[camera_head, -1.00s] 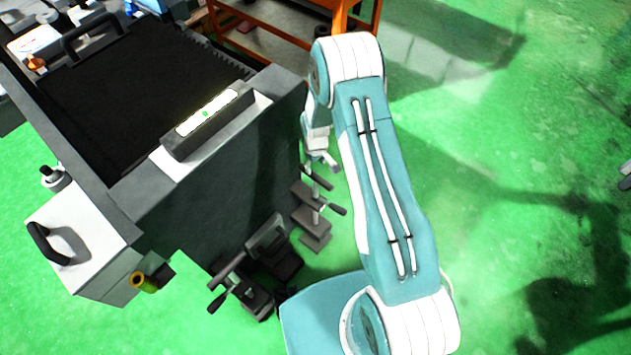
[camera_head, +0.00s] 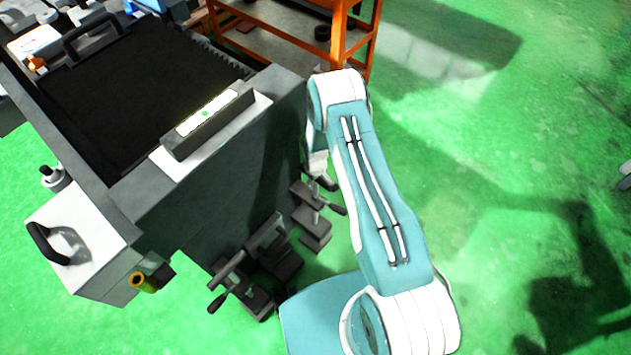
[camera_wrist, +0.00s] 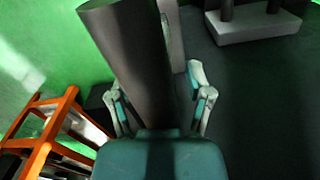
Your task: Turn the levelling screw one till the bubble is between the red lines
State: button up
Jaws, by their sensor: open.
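The spirit level (camera_head: 207,122) lies on the machine's edge in the head view. Its green bubble shows near the middle of the vial; the red lines are too small to make out. A levelling screw (camera_head: 318,198) with dark handles stands at the machine's foot, beside my arm's lower end. Which screw is number one I cannot tell. In the wrist view, my gripper (camera_wrist: 155,82) is open, with a thick dark grey bar (camera_wrist: 128,45) in front of it and between its fingers. Contact cannot be made out. In the head view my gripper is mostly hidden.
More levelling screws with handles (camera_head: 232,283) stand along the machine's foot. The dark grey machine (camera_head: 235,175) is close left of my arm. An orange rack (camera_head: 338,40) stands behind; it also shows in the wrist view (camera_wrist: 42,140). Green floor to the right is clear.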

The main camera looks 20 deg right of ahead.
grip_shut()
jog(key=n, duration=0.4)
dwell(0.4)
grip_release()
